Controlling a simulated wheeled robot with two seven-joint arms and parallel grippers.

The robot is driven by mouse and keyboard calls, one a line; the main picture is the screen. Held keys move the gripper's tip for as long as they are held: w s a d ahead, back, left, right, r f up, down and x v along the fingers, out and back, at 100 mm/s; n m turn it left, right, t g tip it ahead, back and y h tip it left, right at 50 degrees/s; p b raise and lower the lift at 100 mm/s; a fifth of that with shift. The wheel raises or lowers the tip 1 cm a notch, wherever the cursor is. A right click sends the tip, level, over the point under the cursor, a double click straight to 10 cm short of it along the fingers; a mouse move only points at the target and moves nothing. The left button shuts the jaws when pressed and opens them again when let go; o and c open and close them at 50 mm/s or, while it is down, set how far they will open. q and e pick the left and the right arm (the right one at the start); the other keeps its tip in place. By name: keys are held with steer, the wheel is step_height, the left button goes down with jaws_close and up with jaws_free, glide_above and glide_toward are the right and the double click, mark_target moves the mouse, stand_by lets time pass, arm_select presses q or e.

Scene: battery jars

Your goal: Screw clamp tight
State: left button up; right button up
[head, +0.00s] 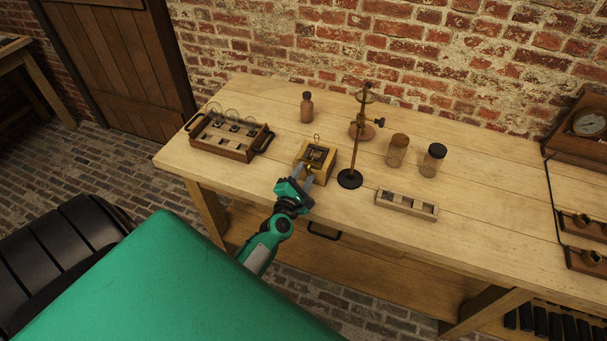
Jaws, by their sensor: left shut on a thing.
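A small square wooden block with brass fittings (318,155) sits near the front edge of the bench, and a thin wire loop rises from its back. A small brass part (309,167) shows at its front, likely the clamp screw. My left gripper (304,179) reaches in from the front with its fingers at this brass part and is shut on it. The fingers partly hide the part, so I cannot tell how tight the clamp is. My right gripper is not in view.
A wooden tray with glass jars (230,137) stands left. A brown bottle (307,107) stands behind. A dark stand (350,179), two jars (397,151) (433,160) and a compartment box (406,204) stand right. A gauge case (582,132) is far right.

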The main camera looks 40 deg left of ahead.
arm_select(q)
steer(key=m+p, duration=0.1)
steer(key=m, duration=0.4)
steer(key=shift+r+m+p, duration=0.1)
steer(key=shift+m+p, duration=0.2)
steer(key=shift+p, duration=0.1)
steer(key=m+p, duration=0.2)
steer(key=m, duration=0.4)
steer(key=m+p, duration=0.2)
steer(key=m, duration=0.4)
steer(key=shift+m, duration=0.4)
steer(key=m, duration=0.5)
steer(key=shift+p, duration=0.3)
steer(key=m, duration=0.5)
steer(key=shift+f+m, duration=0.2)
steer(key=shift+m, duration=0.2)
steer(key=m+b, duration=0.1)
steer(key=m, duration=0.3)
steer(key=shift+m, duration=0.3)
steer(key=m+b, duration=0.2)
steer(key=m, duration=0.3)
steer(key=shift+f+b, duration=0.15)
steer(key=shift+b, duration=0.15)
steer(key=m+b, duration=0.2)
steer(key=m, duration=0.3)
steer(key=shift+m+b, duration=0.3)
steer(key=shift+m, duration=0.1)
